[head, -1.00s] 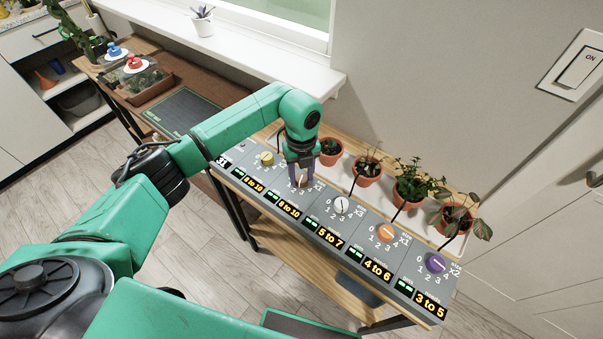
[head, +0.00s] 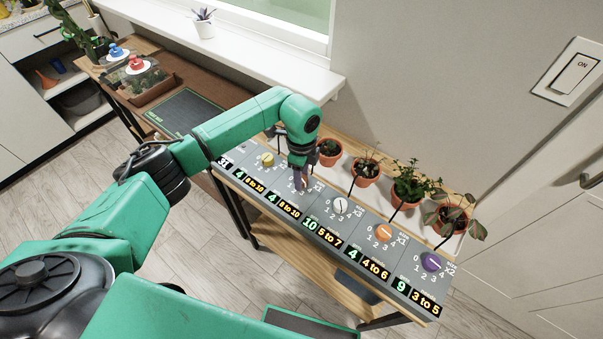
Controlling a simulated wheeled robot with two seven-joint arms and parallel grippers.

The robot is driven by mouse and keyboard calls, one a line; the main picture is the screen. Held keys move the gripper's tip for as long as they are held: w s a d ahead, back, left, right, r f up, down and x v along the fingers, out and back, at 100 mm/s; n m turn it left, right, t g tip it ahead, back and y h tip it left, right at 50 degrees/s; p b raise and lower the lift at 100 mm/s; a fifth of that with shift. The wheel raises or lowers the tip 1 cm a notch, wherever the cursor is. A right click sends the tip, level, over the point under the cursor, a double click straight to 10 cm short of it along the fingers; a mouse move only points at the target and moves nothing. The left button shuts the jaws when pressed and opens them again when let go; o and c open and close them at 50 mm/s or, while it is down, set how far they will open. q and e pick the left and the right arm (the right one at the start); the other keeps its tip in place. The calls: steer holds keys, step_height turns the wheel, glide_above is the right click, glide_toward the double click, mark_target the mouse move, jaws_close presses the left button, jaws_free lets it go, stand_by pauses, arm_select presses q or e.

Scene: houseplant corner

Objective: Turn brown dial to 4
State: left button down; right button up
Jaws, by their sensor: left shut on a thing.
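A row of dials sits on the grey sloped panel (head: 321,208). My left gripper (head: 299,184) points down onto the dial place between the yellow dial (head: 267,159) and the white dial (head: 340,205). It is shut on the brown dial there, which its fingers hide almost wholly. The dial's pointer cannot be read; part of its 0 to 4 scale shows around the fingers. The display (head: 272,198) below this dial reads 4, beside the label 8 to 10. My right gripper is not in view.
An orange dial (head: 383,232) and a purple dial (head: 430,262) lie further right. Potted plants stand along the panel's back edge, the nearest pot (head: 329,153) close to my gripper. A window sill (head: 270,66) runs behind. Wooden floor is clear at left.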

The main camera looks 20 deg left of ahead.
arm_select(q)
steer(key=shift+w+r+n, duration=0.15)
steer(key=shift+n, duration=0.65)
steer(key=c, duration=0.5)
jaws_free()
steer(key=shift+o, duration=0.7)
step_height(320, 180, up, 14)
steer(key=b, duration=0.1)
steer(key=shift+r+b, duration=0.25)
steer(key=shift+b, duration=0.15)
steer(key=shift+f, duration=0.1)
